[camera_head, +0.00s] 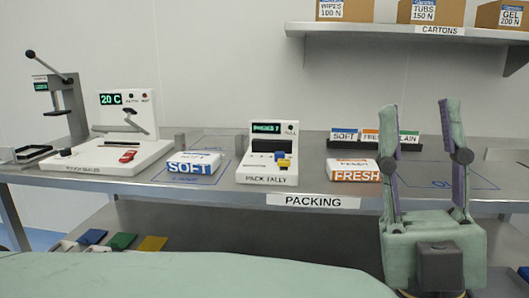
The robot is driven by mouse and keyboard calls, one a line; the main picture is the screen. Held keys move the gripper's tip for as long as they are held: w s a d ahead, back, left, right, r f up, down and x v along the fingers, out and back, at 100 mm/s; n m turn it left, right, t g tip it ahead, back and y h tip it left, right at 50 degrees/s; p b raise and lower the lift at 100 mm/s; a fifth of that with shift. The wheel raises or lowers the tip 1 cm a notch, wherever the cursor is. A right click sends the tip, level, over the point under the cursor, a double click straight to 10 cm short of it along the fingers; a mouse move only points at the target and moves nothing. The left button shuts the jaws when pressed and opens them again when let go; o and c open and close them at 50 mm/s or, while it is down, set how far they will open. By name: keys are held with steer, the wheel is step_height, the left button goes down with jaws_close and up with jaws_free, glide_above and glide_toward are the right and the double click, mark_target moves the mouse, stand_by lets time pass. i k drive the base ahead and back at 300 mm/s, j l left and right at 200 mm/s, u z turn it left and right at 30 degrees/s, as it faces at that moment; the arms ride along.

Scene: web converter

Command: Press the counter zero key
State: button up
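The counter is a white box (254,175) labelled PACK TALLY, standing on the metal bench near the middle of the view. Its raised back panel has a dark display (266,128) with green characters. On its lower deck are a blue key (280,155), a yellow key (284,163) and a dark part beside them. The key markings are too small to read, so I cannot tell which is the zero key. My gripper (420,104) is open and empty, fingers pointing up, at the right of the view. It is well to the right of the counter and not touching it.
A SOFT pack (191,168) lies left of the counter, and a FRESH pack (355,175) lies right of it. A pouch sealer (100,155) with a lever stands further left. A labelled rack (375,146) is behind. A shelf (420,33) with cartons hangs above.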

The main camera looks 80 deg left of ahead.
mark_target(283, 164)
steer(key=u, duration=2.45)
